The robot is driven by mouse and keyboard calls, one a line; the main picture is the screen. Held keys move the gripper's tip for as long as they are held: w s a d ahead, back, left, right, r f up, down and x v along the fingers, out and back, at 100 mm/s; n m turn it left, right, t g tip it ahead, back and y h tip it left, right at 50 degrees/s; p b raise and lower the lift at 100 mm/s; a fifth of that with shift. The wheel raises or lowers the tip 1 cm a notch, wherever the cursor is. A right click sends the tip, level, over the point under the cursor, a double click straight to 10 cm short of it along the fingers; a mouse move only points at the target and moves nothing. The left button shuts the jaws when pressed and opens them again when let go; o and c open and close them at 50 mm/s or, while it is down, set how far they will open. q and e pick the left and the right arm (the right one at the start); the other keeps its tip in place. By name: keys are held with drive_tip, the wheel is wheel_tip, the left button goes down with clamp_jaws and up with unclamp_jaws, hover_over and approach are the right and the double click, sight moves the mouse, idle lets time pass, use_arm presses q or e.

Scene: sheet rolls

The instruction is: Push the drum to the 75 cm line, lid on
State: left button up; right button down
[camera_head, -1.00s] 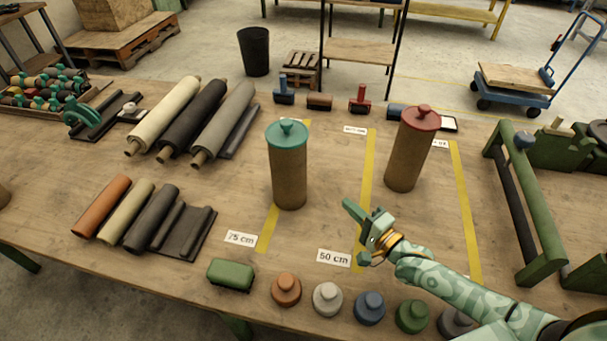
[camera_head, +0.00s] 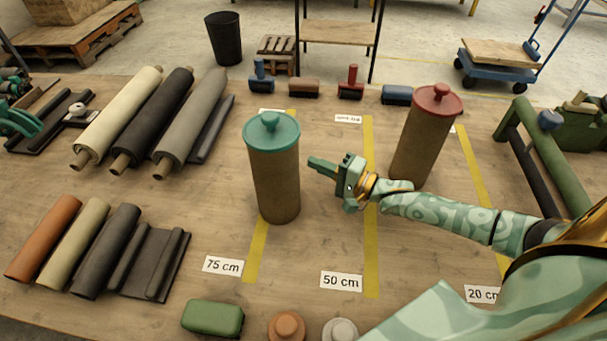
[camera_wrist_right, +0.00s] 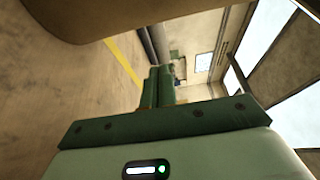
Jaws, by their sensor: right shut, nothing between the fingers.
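A brown drum with a teal knobbed lid (camera_head: 276,185) stands upright on the 75 cm yellow line (camera_head: 257,250), its lid on. Its base covers part of the tape, with more of the base to the tape's right. A second brown drum with a red lid (camera_head: 424,140) stands between the 50 cm line (camera_head: 371,250) and the 20 cm line, lid on. My right gripper (camera_head: 311,163) is shut and empty, just right of the teal-lidded drum and pointing at its side; contact cannot be told. Its closed fingers show in the right wrist view (camera_wrist_right: 158,87).
Rolls (camera_head: 180,130) lie at the left of the table. A green block (camera_head: 212,318) and knobbed pieces (camera_head: 287,327) line the front edge. A green frame (camera_head: 545,150) stands at right.

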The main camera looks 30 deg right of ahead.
sight(297, 193)
drive_tip(key=a, duration=0.3)
drive_tip(key=shift+s+a, duration=0.25)
use_arm(q)
drive_tip(key=shift+w+d, duration=0.1)
drive_tip(key=shift+w, duration=0.2)
use_arm(e)
drive_tip(key=shift+a, duration=0.35)
drive_tip(key=shift+s, duration=0.1)
drive_tip(key=shift+r, duration=0.1)
drive_tip(key=a+p, duration=0.2)
drive_tip(key=s+a+p, duration=0.1)
drive_tip(key=a+p, duration=0.1)
drive_tip(key=a, duration=0.1)
drive_tip(key=shift+s+r, duration=0.2)
drive_tip(key=shift+s+a+f, duration=0.1)
drive_tip(key=shift+a, duration=0.2)
use_arm(q)
drive_tip(key=r, duration=0.3)
drive_tip(key=shift+w+d+r, duration=0.1)
drive_tip(key=shift+w+r, duration=0.15)
drive_tip(key=shift+w, duration=0.05)
use_arm(e)
drive_tip(key=shift+f, duration=0.2)
drive_tip(key=shift+d, duration=0.1)
